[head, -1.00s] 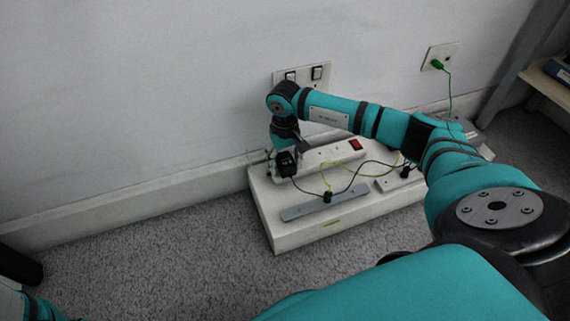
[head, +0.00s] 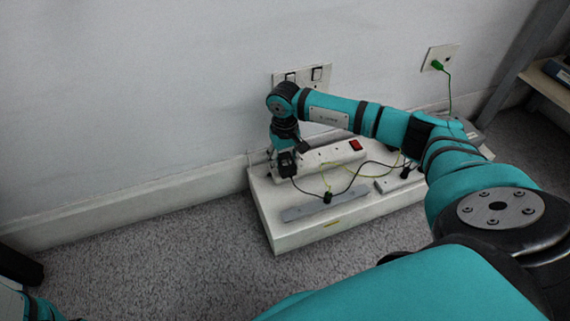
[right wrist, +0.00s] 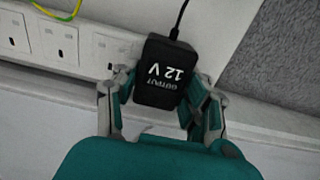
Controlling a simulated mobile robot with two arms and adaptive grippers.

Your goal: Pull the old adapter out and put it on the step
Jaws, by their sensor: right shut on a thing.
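The black adapter (head: 287,164), marked "OUTPUT 12 V" in the right wrist view (right wrist: 165,72), is at the left end of the white power strip (head: 325,158). My right gripper (right wrist: 160,98) is shut on the adapter, one finger on each side. Its black cable leaves from the far end of the adapter in the wrist view. The adapter hides the socket behind it, so I cannot tell whether its pins are still in. The white step (head: 300,237) lies on the carpet against the wall, with the strip on it. My left gripper is not visible.
Grey bars (head: 312,209) lie on the step, with black and yellow-green wires around them. A wall socket (head: 440,57) holds a green plug (head: 436,64). A shelf (head: 545,83) stands at the right. The carpet (head: 150,265) in front is clear.

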